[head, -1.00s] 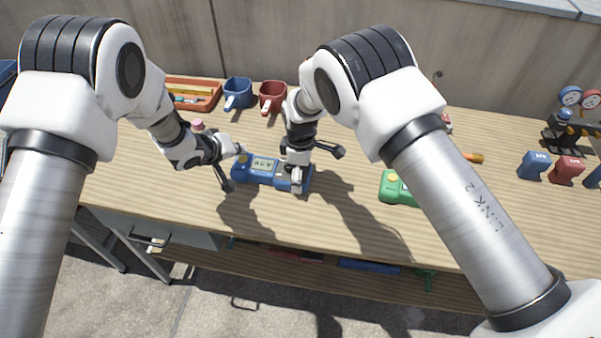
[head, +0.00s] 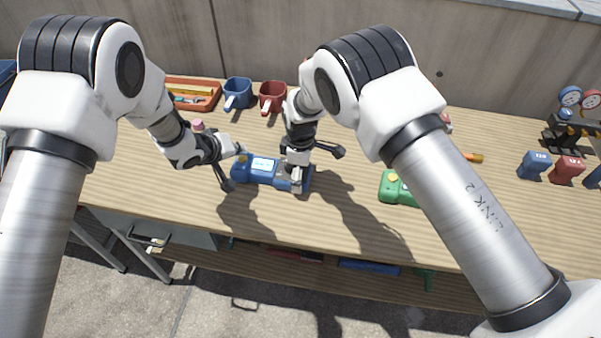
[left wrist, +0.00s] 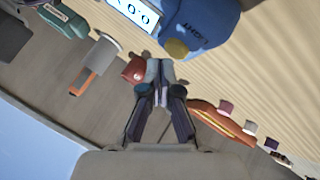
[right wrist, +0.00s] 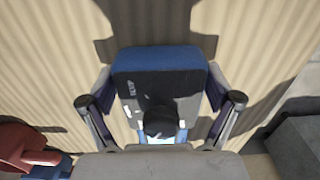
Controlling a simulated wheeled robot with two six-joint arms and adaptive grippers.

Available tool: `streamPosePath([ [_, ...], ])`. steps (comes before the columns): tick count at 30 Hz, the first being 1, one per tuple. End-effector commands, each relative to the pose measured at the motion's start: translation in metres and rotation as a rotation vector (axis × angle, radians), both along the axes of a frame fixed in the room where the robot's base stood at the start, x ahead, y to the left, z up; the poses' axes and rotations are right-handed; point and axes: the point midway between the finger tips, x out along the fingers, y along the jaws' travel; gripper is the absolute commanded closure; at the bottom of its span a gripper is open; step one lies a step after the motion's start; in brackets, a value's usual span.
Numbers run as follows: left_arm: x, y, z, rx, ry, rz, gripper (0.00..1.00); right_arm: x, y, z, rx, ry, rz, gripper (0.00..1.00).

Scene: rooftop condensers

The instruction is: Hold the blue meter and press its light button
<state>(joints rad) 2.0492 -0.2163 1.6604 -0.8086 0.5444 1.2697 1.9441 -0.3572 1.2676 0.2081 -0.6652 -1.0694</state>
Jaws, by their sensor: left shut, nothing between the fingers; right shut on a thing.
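The blue meter (head: 243,172) lies on the wooden bench, its screen (head: 264,164) bright. In the left wrist view the meter (left wrist: 210,18) shows a yellow button (left wrist: 177,48) beside the word LIGHT. My left gripper (head: 241,151) is shut and empty. Its tips (left wrist: 160,70) are close to the yellow button; I cannot tell if they touch it. My right gripper (head: 296,181) is shut on the meter's right end. In the right wrist view its fingers stand on both sides of the meter (right wrist: 160,60), around the grey face with a black knob (right wrist: 160,121).
A green meter (head: 391,188) lies to the right, partly behind my right arm. Blue (head: 534,165) and red (head: 567,170) blocks stand far right. The bench front is clear.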

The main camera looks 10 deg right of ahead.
Motion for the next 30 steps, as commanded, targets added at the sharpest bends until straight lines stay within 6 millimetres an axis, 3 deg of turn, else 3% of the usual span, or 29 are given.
streamPosePath([
  [7, 0.0, 0.0, 0.005, 0.001, -0.002, -0.001, 1.0, 0.001, 0.0, 0.0, 0.001, -0.001, -0.001, 0.68],
  [21, 0.0, 0.0, 0.057, 0.0, -0.002, -0.001, 1.0, 0.0, 0.0, 0.0, 0.001, -0.001, -0.001, 0.68],
  [28, 0.0, 0.0, 0.06, 0.0, 0.001, -0.001, 1.0, 0.0, 0.0, 0.0, 0.001, -0.001, 0.0, 0.68],
  [29, 0.0, 0.0, 0.06, 0.0, 0.001, -0.001, 1.0, 0.0, 0.0, 0.0, 0.001, -0.001, 0.0, 0.07],
  [30, 0.0, 0.0, 0.06, 0.0, 0.0, 0.0, 1.0, 0.0, 0.0, 0.0, 0.001, -0.001, 0.0, 0.0],
])
